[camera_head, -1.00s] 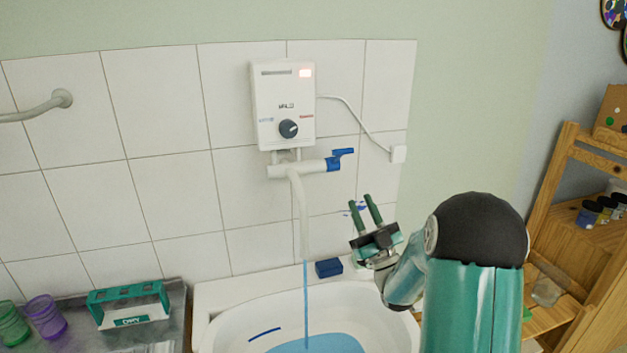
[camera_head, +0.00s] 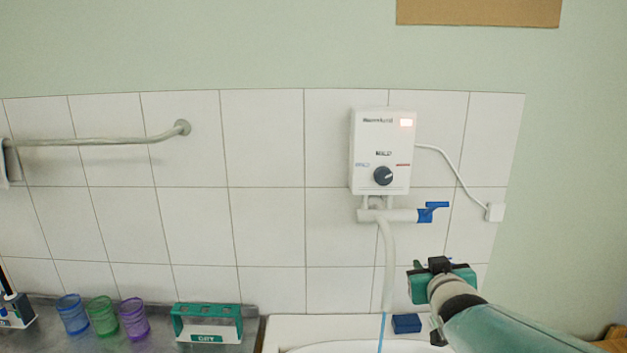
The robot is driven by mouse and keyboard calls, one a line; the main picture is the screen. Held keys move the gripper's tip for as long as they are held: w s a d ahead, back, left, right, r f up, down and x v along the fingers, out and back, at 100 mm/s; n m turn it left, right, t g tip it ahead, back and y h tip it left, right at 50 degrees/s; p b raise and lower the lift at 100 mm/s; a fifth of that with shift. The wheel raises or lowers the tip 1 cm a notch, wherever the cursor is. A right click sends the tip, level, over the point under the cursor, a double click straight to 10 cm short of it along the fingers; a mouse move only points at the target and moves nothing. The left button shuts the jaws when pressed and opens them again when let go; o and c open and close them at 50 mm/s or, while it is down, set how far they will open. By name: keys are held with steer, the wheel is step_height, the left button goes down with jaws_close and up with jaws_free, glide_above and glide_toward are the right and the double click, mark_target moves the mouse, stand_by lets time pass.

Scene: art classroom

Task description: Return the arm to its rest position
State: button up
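My gripper (camera_head: 416,267) is at the lower right, in front of the tiled wall and above the right side of the sink. My green arm reaches to it from the lower right corner. The gripper's fingers point away to the left and are mostly hidden by its body, so their opening cannot be made out. No object shows in it.
A white water heater (camera_head: 382,150) with a spout and blue tap lever (camera_head: 433,210) hangs close above my gripper. Water runs into the sink (camera_head: 330,345). A blue block (camera_head: 406,323) lies on its rim. Several cups and a green rack (camera_head: 207,318) stand at left.

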steer(key=s+a+f+g, duration=0.2)
steer(key=s+g, duration=0.1)
steer(key=s, duration=0.5)
steer(key=s+a+f+g+y, duration=0.1)
steer(key=s+a+f+g, duration=0.1)
steer(key=s, duration=0.6)
steer(key=s+a+f+g, duration=0.1)
steer(key=s+a+g, duration=0.2)
steer(key=s, duration=0.5)
steer(key=shift+s+a+f+m+g+y, duration=0.2)
steer(key=shift+s+f+m+g+y, duration=0.15)
steer(key=shift+g, duration=0.35)
stand_by(4.9)
